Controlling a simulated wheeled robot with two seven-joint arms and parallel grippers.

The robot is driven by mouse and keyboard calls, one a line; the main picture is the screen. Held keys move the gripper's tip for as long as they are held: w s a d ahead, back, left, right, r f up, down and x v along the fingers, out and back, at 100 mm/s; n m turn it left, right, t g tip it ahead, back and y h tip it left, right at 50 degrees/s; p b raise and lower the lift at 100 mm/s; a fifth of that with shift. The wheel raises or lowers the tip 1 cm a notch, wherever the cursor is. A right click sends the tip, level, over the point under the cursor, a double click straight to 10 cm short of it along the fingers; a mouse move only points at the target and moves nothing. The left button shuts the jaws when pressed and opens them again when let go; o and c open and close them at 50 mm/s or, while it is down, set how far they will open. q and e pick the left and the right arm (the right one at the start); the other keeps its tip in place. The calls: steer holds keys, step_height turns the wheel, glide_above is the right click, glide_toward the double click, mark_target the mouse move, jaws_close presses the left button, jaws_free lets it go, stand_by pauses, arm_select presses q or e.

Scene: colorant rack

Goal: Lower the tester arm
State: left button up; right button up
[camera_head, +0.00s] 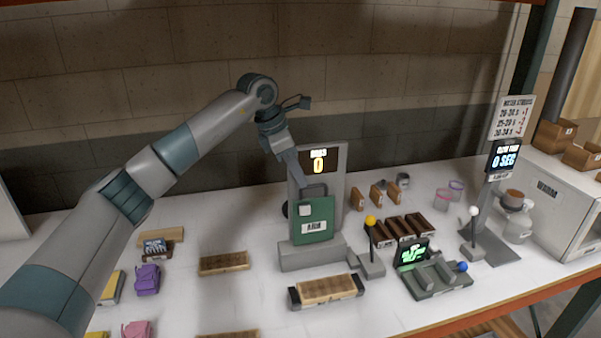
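The tester (310,257) stands mid-table, with a grey base, an upright back panel and a lit display (318,162) reading 0. A green block with a white label (313,222) sits at its front, above the base. I cannot tell clearly which part is the tester arm. A lever with a yellow ball (370,221) stands just right of the base. My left gripper (304,187) reaches down from above at the top of the green block, in front of the panel. Its fingertips are too small and overlapped to show opening or contact. My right gripper is out of view.
Right of the tester are dark brown blocks (405,227), a device with a green screen (412,253) and a dispenser stand (487,225). A wooden-topped tray (327,290) lies in front. Purple blocks (147,279) lie left. White table shows between them.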

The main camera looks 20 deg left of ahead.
arm_select(q)
steer(key=shift+x, duration=0.95)
jaws_close()
